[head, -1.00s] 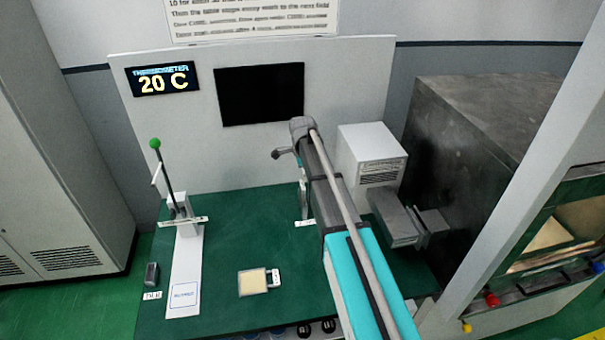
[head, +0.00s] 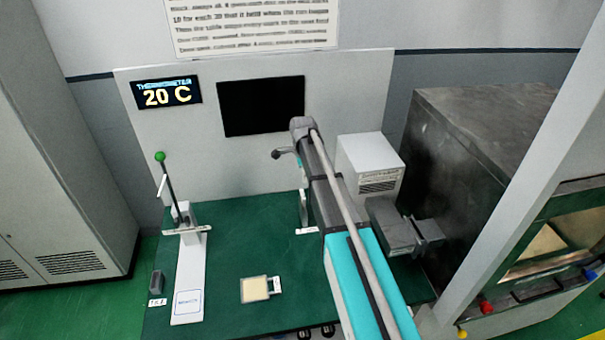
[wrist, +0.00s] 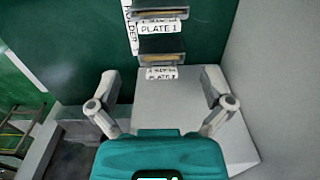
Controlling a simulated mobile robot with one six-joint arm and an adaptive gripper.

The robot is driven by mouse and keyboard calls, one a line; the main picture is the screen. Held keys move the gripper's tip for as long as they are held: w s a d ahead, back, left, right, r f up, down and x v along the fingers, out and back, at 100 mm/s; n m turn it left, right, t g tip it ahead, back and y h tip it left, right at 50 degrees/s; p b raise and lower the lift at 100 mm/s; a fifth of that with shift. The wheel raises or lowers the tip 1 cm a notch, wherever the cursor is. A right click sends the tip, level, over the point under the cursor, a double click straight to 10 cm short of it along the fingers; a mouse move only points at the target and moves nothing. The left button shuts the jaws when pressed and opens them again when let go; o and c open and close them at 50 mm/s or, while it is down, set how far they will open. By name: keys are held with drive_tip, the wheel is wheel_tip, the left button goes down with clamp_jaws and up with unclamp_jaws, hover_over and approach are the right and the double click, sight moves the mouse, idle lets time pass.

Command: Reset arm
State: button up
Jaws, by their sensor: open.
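My gripper shows in the wrist view (wrist: 160,105) with its two fingers spread wide apart and nothing between them. It hangs above a white box, and plate slots with labels, one reading "PLATE 1" (wrist: 160,28), lie beyond the fingertips. In the head view my grey and teal arm reaches over the right part of the green table (head: 225,285).
A white lever stand (head: 190,270) with a green knob stands at the left. A cream square plate (head: 254,290) lies near the front. A white box (head: 368,165), grey device (head: 395,232) and large dark cabinet (head: 475,140) stand at the right. A thermometer display (head: 167,94) reads 20 C.

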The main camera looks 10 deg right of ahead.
drive_tip(key=s+f+n+b, duration=0.2)
drive_tip(key=s+n, duration=0.7)
drive_tip(key=s, duration=0.5)
drive_tip(key=s+f+n+b, duration=0.3)
drive_tip(key=s+n, duration=0.6)
drive_tip(key=s, duration=0.6)
drive_tip(key=shift+f, duration=0.2)
